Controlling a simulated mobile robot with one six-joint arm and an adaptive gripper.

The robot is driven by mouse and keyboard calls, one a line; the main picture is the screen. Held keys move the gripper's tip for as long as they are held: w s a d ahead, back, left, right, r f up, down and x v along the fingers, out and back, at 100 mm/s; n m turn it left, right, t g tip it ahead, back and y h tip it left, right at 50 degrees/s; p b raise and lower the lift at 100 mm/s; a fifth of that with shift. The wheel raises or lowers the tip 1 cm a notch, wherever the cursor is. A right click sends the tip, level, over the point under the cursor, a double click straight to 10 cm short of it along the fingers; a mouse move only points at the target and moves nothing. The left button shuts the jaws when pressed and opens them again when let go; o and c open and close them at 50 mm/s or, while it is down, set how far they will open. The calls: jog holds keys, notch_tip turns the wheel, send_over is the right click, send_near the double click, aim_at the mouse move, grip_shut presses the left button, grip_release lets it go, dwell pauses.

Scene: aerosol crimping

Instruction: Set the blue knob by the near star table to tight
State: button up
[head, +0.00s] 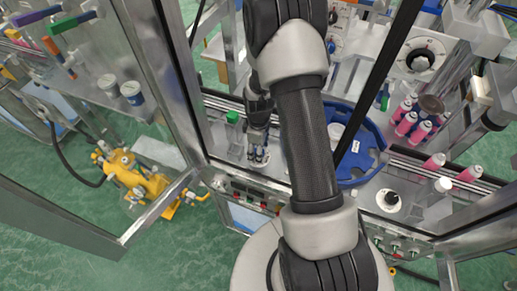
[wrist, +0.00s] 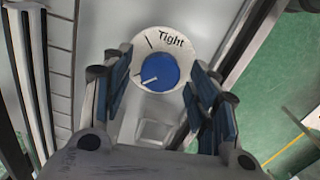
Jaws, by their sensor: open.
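The blue knob (wrist: 160,70) sits on a round white dial plate (wrist: 180,33) marked "Tight" in the wrist view. A black tick is on the plate left of the word. The knob's white pointer line points left and slightly down, away from that tick. My gripper (wrist: 158,58) is open, with one finger on each side of the knob; contact cannot be told. In the head view my gripper (head: 258,155) is low over the metal deck, left of the blue star table (head: 373,140). The knob is hidden there.
A black knob on a white dial (head: 388,200) is right of the star table. Pink cans (head: 405,118) stand further right. A green-topped block (head: 233,118) is left of my gripper. Metal frame posts (head: 165,80) and the glass door (head: 80,120) bound the left side.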

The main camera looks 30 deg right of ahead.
jog(key=shift+c, duration=0.3)
jog(key=c, duration=1)
jog(key=shift+m, duration=0.3)
jog(key=m+b, duration=0.1)
jog(key=m, duration=0.2)
jog(key=shift+m+b, duration=0.3)
jog(key=shift+m, duration=0.1)
jog(key=m+b, duration=0.1)
jog(key=m, duration=0.3)
jog(key=m+b, duration=0.1)
jog(key=m, duration=0.4)
jog(key=shift+m+b, duration=0.45)
jog(key=shift+m, duration=1.75)
